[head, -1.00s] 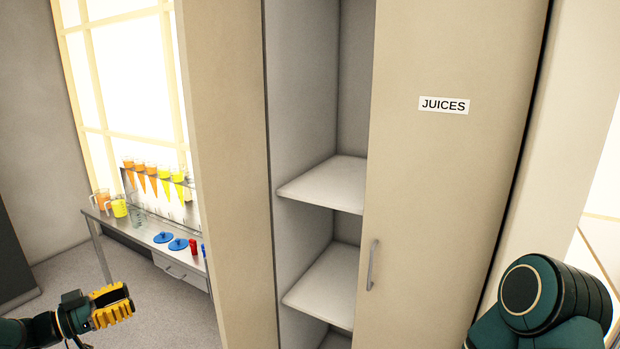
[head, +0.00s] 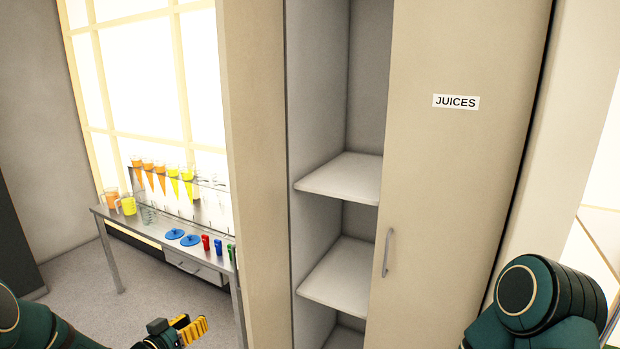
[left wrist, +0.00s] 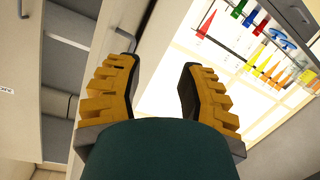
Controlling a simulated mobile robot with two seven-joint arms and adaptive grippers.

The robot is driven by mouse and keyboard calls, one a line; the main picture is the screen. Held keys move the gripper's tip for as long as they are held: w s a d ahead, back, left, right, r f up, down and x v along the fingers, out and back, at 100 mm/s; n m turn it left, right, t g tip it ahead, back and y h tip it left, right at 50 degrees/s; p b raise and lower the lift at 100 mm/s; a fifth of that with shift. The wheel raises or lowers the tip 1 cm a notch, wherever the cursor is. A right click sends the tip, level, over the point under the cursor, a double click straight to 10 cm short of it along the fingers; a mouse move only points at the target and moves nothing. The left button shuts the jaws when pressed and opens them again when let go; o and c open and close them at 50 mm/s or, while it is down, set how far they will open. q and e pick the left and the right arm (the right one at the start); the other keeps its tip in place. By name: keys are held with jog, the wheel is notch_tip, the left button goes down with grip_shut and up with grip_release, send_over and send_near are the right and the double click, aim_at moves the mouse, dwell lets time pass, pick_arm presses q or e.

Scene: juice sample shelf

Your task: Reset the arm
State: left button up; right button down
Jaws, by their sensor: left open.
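My left gripper (head: 188,328) is low in the head view, left of the cabinet, with yellow ridged finger pads. In the left wrist view its two fingers (left wrist: 160,82) stand wide apart with nothing between them. My left arm (head: 40,325) comes in from the lower left corner. My right arm (head: 545,305) shows as a dark green link at the lower right; its gripper is out of the picture.
A tall cabinet with a door labelled JUICES (head: 456,102) stands in the middle; its left section shows bare shelves (head: 340,178). A metal table (head: 150,232) at the left holds jugs, a rack of orange and yellow cones, blue discs and small coloured items. Floor (head: 85,285) before the table is clear.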

pick_arm(q)
jog(key=s+d+f+n+g+y, duration=0.2)
jog(key=s+d+f+g, duration=0.25)
jog(key=d+f, duration=0.4)
jog(key=s+d+f+g, duration=0.4)
jog(key=s+d, duration=0.1)
jog(key=s, duration=0.6)
jog(key=s+d+f+n+g+y, duration=0.1)
jog(key=s+d+f+g, duration=0.3)
jog(key=s, duration=0.6)
jog(key=shift+s+d+f+b, duration=0.3)
jog(key=shift+s+d+f, duration=0.1)
jog(key=shift+d+f, duration=0.3)
